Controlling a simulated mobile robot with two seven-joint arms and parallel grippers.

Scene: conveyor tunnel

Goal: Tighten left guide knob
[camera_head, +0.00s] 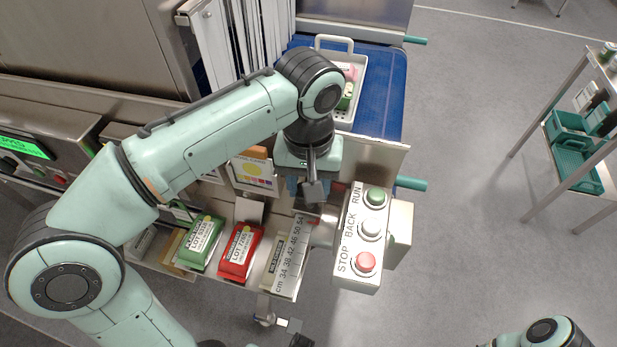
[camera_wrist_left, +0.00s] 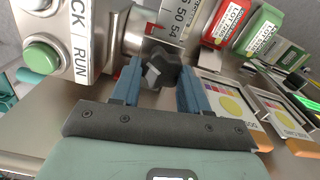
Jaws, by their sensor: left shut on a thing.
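The left guide knob (camera_wrist_left: 160,68) is a dark, lobed knob on a metal shaft, in the middle of the left wrist view. My left gripper (camera_wrist_left: 158,72) has its blue fingers on either side of the knob and is shut on it. In the head view my left gripper (camera_head: 300,186) points down beside the button box, and I cannot make out the knob there. A cm scale plate (camera_head: 285,258) lies just below, with a red pointer near its high-number end. My right gripper is not in view.
The button box (camera_head: 352,262) with RUN, BACK and STOP stands close right of the gripper. Green (camera_head: 200,242) and red (camera_head: 241,252) packs lie left of the scale. A white tray (camera_head: 345,122) sits on the blue belt (camera_head: 385,90) behind. Floor at right is open before a shelf cart.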

